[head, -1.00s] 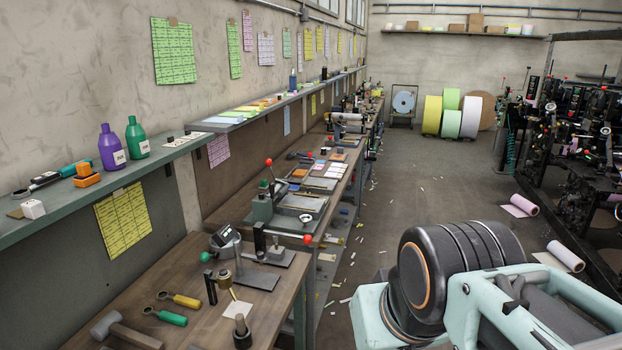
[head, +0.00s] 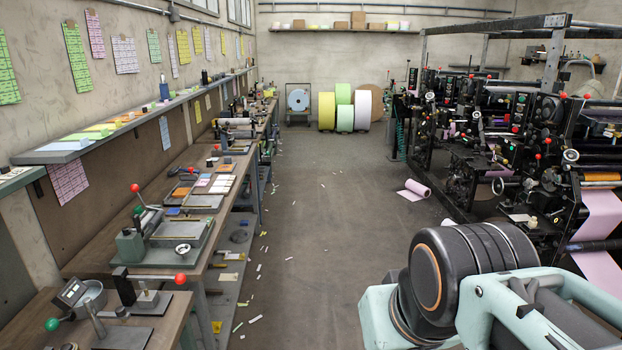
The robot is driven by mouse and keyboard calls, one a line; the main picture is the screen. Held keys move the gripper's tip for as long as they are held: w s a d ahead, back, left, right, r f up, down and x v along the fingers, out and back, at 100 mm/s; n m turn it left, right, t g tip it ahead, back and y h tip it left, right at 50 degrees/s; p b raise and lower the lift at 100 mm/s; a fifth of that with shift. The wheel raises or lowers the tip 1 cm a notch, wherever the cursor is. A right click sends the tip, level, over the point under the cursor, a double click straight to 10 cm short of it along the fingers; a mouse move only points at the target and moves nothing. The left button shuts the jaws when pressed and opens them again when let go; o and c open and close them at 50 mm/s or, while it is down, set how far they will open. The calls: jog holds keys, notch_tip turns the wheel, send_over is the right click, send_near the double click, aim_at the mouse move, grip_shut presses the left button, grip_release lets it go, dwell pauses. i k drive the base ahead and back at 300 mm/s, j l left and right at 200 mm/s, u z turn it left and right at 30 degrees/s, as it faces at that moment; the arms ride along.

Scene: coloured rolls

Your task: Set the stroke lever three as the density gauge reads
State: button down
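A small gauge with a dark tilted display (head: 72,292) stands on the near bench at the lower left. Its reading is too small to make out. I cannot tell whether it is the density gauge. A bench device with a red-knobbed lever (head: 150,278) stands beside it, its arm pointing right. Another red-knobbed lever (head: 137,200) stands upright on a grey-green press further along. Several red-knobbed levers, one of them here (head: 538,157), show on the black machine at the right. I cannot tell which is stroke lever three. My gripper is not in view; only my arm shows at the lower right.
The black machine (head: 470,140) lines the right side, with a pink web (head: 600,220) at its near end. A pink roll (head: 417,188) lies on the floor beside it. Coloured rolls (head: 327,110) stand at the back. The middle aisle (head: 310,220) is open, with paper scraps near the bench.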

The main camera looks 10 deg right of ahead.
aim_at(587, 96)
jog(key=i+l+z, duration=0.15)
jog(key=z, duration=0.2)
jog(key=i+l+z, duration=0.15)
jog(key=z, duration=0.15)
jog(key=i+l+z, duration=0.15)
jog(key=z, duration=0.2)
jog(key=i+l+z, duration=0.25)
jog(key=i, duration=0.3)
jog(key=i+z, duration=0.3)
jog(key=i, duration=1.05)
jog(key=i+j+z, duration=0.1)
jog(key=i, duration=0.75)
jog(key=i+j+z, duration=0.15)
jog(key=z, duration=0.55)
jog(key=i+j+z, duration=0.2)
jog(key=j, duration=0.15)
jog(key=i+j+z, duration=0.25)
jog(key=j, duration=0.15)
jog(key=i+j+z, duration=0.1)
jog(key=j, duration=0.4)
jog(key=i+j+z, duration=0.1)
jog(key=j, duration=0.4)
jog(key=i+j+z, duration=0.1)
jog(key=j, duration=0.45)
jog(key=i, duration=0.05)
